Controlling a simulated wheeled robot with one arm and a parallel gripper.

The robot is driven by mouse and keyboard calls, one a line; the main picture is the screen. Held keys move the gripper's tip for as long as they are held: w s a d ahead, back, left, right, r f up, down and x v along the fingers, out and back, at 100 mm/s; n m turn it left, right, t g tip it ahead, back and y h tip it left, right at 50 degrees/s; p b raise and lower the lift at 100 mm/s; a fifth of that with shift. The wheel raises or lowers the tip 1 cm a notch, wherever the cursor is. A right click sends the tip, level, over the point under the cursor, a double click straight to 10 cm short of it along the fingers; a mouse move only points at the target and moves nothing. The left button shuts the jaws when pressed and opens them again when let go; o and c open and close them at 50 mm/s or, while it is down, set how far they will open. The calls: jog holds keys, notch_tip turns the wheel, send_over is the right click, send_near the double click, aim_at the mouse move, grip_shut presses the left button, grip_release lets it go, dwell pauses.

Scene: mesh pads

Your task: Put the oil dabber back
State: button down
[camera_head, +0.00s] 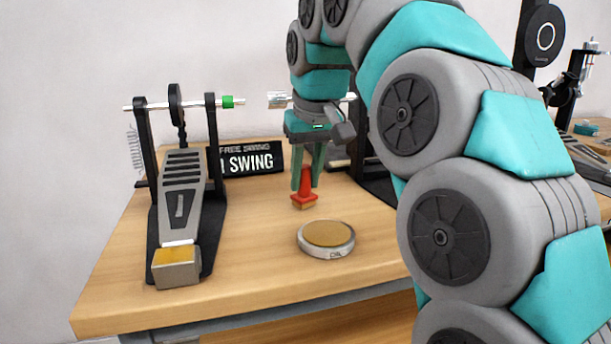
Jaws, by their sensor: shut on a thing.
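The oil dabber (305,193) is a small red-orange piece with a tan pad at its bottom. My gripper (308,176) is shut on its upper part and holds it upright. The dabber is above or behind a round oil tin (327,247), which has a grey rim with small lettering and a tan top. Whether the dabber touches the table cannot be told. The gripper fingers hide part of the dabber's top.
A pedal (183,210) on a black frame stands at the left of the wooden table (250,285). A black sign (250,160) reading "SWING" stands behind. More pedal hardware (582,75) is at the right. My arm covers much of the right side. The table's front middle is clear.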

jog(key=c, duration=0.7)
grip_release()
jog(key=shift+f, duration=0.1)
jog(key=shift+o, duration=0.2)
